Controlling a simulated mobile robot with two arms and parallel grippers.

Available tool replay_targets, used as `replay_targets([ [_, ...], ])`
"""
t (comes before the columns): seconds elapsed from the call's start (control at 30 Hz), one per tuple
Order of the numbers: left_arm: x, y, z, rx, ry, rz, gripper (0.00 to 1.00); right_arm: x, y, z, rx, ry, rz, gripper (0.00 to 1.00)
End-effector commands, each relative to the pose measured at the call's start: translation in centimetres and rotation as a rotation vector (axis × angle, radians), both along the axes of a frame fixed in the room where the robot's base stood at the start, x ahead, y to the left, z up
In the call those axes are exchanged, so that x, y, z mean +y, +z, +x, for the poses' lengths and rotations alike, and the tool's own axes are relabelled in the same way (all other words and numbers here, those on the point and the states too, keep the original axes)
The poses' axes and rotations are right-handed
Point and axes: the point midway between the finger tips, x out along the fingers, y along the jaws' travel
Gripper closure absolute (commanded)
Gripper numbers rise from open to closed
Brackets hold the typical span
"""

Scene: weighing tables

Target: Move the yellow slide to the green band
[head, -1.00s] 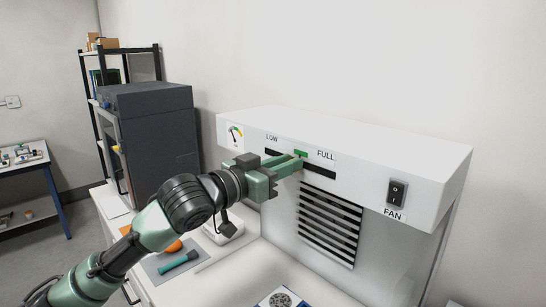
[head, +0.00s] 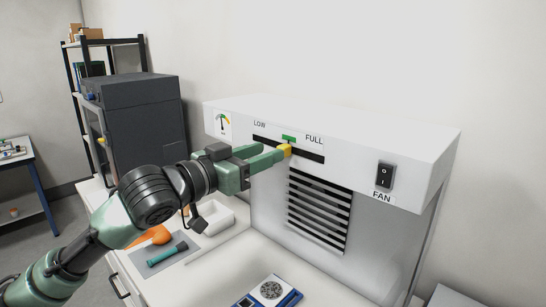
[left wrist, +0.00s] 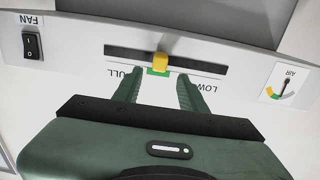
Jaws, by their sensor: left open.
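The yellow slide (head: 285,150) sits in the dark slot (head: 310,155) on the front of the white hood. The green band (head: 289,139) is a short mark just above the slot, between LOW and FULL. In the left wrist view, which is upside down, the slide (left wrist: 160,61) is lined up with the green band (left wrist: 158,72), within its width. My left gripper (head: 269,151) is open in front of the slot. In the left wrist view its fingers (left wrist: 158,78) stand apart on either side, with the slide beyond the tips and untouched. My right gripper is out of view.
A FAN rocker switch (head: 385,175) is at the hood's right and an AIR gauge (head: 222,123) at its left. Below are vent slats (head: 319,210). A blue scale (head: 288,300), a grey mat (head: 160,255) with a teal-handled tool and a white tray (head: 218,217) are on the bench.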

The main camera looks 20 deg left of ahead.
Motion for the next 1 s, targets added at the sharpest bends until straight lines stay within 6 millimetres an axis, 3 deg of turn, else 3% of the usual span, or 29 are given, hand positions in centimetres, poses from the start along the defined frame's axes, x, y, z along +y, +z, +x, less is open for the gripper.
replay_targets([
  [0.07, 0.5, -0.7, -1.5, 0.001, 0.001, 0.009, 0.58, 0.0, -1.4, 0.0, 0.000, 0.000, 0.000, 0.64],
  [0.3, 1.2, -0.3, -3.6, 0.001, 0.000, 0.003, 0.58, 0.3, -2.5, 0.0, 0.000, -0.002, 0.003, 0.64],
  [1.0, 1.3, 0.0, -3.9, 0.000, -0.001, 0.001, 0.58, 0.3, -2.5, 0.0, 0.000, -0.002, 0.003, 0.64],
])
